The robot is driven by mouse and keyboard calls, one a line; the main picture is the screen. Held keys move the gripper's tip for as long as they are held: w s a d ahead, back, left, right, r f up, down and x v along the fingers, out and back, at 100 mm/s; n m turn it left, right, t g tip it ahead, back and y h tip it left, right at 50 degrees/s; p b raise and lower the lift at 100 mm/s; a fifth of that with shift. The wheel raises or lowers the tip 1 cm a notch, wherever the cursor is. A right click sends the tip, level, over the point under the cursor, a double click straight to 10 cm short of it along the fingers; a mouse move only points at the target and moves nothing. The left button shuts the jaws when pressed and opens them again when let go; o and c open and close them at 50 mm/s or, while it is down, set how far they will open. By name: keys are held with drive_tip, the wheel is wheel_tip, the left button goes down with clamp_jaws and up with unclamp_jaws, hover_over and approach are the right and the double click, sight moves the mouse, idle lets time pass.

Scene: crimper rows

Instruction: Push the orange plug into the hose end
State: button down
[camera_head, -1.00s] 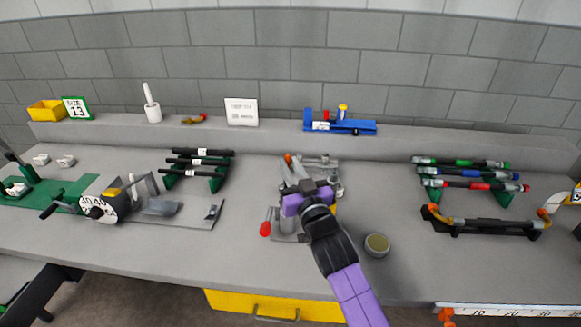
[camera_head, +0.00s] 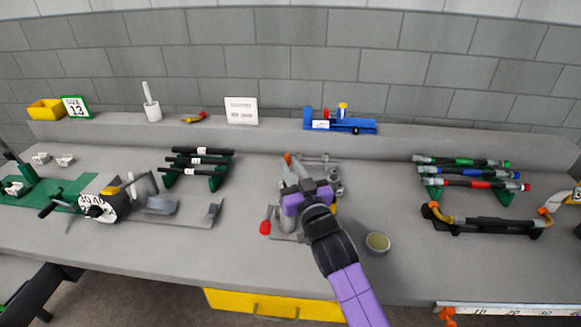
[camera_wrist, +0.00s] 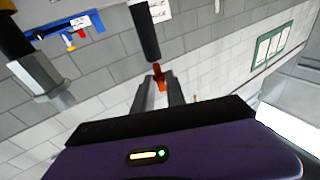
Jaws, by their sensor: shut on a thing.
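The orange plug (camera_wrist: 158,74) is between the fingertips of my gripper (camera_wrist: 160,88) in the wrist view. My gripper (camera_head: 288,166) is shut on it. In the head view the plug (camera_head: 287,157) shows as a small orange spot at the finger tips, left of my purple wrist. A dark cylinder (camera_wrist: 145,32), which looks like the hose end, comes down from the top of the wrist view and stops close to the plug. I cannot tell whether they touch. That cylinder is not clearly seen in the head view.
Black hoses (camera_head: 200,153) lie on a green rack at left, and colour-banded hoses (camera_head: 470,172) at right. A crimper with a dial (camera_head: 98,207) stands at left. A small round dish (camera_head: 377,243) sits right of my arm. A red-tipped item (camera_head: 265,227) lies at left.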

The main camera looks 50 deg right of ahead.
drive_tip(key=shift+f+b, duration=1.25)
drive_tip(key=shift+f, duration=0.05)
drive_tip(key=c, duration=1.3)
unclamp_jaws()
drive_tip(key=b+v, duration=0.1)
drive_tip(key=v, duration=0.3)
drive_tip(key=b+v, duration=0.1)
drive_tip(key=v, duration=0.2)
drive_tip(key=shift+s+a+r, duration=0.2)
drive_tip(key=shift+s+a, duration=0.05)
drive_tip(key=shift+s, duration=0.15)
